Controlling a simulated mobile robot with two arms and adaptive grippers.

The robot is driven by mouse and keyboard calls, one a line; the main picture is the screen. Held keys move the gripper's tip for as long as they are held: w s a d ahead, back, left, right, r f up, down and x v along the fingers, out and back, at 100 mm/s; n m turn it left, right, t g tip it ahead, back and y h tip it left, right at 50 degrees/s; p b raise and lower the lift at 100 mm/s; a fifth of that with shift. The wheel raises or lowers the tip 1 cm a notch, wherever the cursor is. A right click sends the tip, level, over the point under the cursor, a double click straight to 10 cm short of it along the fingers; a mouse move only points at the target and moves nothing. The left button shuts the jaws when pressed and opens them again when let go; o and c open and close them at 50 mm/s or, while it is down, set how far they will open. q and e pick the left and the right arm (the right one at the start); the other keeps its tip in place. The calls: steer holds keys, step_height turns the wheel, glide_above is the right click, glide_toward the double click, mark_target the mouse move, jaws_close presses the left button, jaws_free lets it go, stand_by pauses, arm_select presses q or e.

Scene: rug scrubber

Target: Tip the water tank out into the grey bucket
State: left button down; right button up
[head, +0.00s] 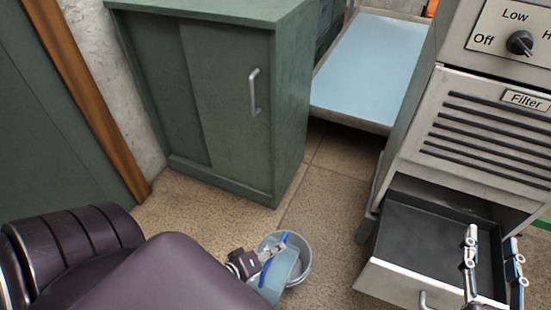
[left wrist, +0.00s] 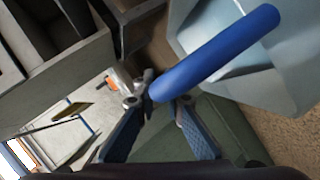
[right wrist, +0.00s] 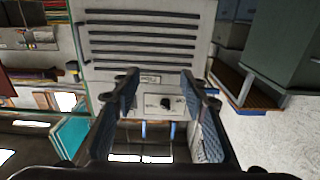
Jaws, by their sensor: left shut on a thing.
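The water tank (head: 279,272) is a pale blue container with a blue bar handle (head: 272,258). In the head view it overlaps the grey bucket (head: 304,266), which stands on the floor at lower centre. The tank looks tilted; the view does not show whether it touches the bucket, and no water can be made out. My left gripper (head: 262,257) is shut on the handle. In the left wrist view the handle (left wrist: 215,55) runs out from the fingertips, beside the tank body (left wrist: 245,75). My right gripper (head: 494,250) is open and empty, above the drawer.
A machine with a dial and filter grille (head: 490,140) stands at right, its lower drawer (head: 415,235) pulled open. A green cabinet (head: 215,100) stands behind the bucket. A low light-blue platform (head: 370,65) is at the back. Tiled floor left of the bucket is free.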

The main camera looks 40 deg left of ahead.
arm_select(q)
steer(key=shift+w+r+p, duration=0.2)
steer(key=shift+p, duration=0.1)
steer(key=shift+w+p, duration=0.1)
steer(key=shift+p, duration=0.2)
steer(key=shift+w+a, duration=0.1)
steer(key=shift+w+r+g+p, duration=0.1)
steer(key=shift+g+p, duration=0.2)
steer(key=shift+p, duration=0.55)
steer(key=shift+w+r+g, duration=0.1)
steer(key=shift+w+g, duration=0.05)
steer(key=shift+g, duration=0.15)
steer(key=shift+w+a+p, duration=0.1)
steer(key=shift+w+p, duration=0.05)
steer(key=shift+p, duration=0.45)
steer(key=shift+w+p, duration=0.1)
steer(key=shift+p, duration=0.2)
arm_select(e)
steer(key=s+d+f+g+h, duration=0.1)
steer(key=s+d+f+g, duration=0.2)
steer(key=s+f+g, duration=0.3)
steer(key=s+d+f+g+h, duration=0.2)
steer(key=s+f+g, duration=0.3)
steer(key=s+f, duration=0.3)
steer(key=shift+d+f+m+g, duration=0.35)
steer(key=shift+d+f, duration=0.2)
steer(key=shift+f, duration=1.65)
stand_by(1.8)
